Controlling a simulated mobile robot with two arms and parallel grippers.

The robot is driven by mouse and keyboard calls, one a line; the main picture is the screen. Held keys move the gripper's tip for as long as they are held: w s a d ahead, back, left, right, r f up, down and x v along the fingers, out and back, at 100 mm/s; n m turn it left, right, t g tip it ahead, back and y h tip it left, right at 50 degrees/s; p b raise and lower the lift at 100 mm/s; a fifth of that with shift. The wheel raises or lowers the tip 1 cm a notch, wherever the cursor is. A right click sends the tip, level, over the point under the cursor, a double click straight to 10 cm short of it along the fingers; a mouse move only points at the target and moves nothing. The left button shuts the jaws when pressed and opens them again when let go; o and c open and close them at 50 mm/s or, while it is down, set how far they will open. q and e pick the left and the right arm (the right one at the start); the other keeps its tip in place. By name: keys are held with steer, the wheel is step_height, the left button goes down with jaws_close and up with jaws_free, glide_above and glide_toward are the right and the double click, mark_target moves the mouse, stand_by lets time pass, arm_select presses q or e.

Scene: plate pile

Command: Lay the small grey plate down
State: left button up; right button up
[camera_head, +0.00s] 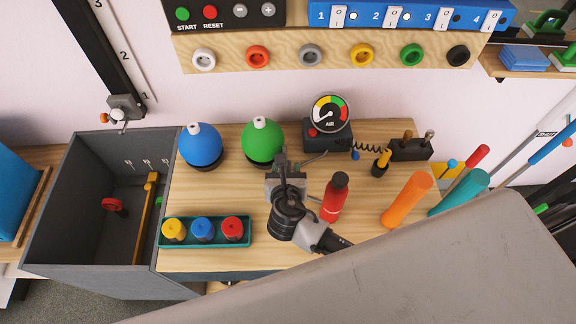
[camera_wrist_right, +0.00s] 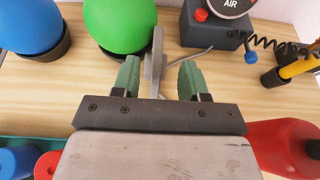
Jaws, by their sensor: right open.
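My right gripper (camera_head: 284,172) is over the middle of the wooden bench, just in front of the green ball. In the right wrist view its two green-padded fingers (camera_wrist_right: 158,80) are apart. A narrow grey piece (camera_wrist_right: 157,62), which looks like the small grey plate seen edge-on, stands upright between the fingers. There are gaps on both sides of it, wider on the right. Its foot is hidden by the gripper, so I cannot tell what it rests on. My left gripper is not in view.
The green ball (camera_head: 262,138) and blue ball (camera_head: 200,145) stand behind and left. A red bottle (camera_head: 334,200) is close on the right. A teal tray (camera_head: 247,241) with coloured pots lies left front. An air gauge (camera_head: 329,118) stands behind. Bare bench (camera_head: 215,194) shows left of the gripper.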

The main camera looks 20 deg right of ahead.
steer(key=x, duration=0.6)
steer(key=shift+w, duration=0.35)
steer(key=shift+c, duration=0.2)
jaws_close()
stand_by(0.9)
steer(key=shift+a+r, duration=0.1)
steer(key=shift+r, duration=0.15)
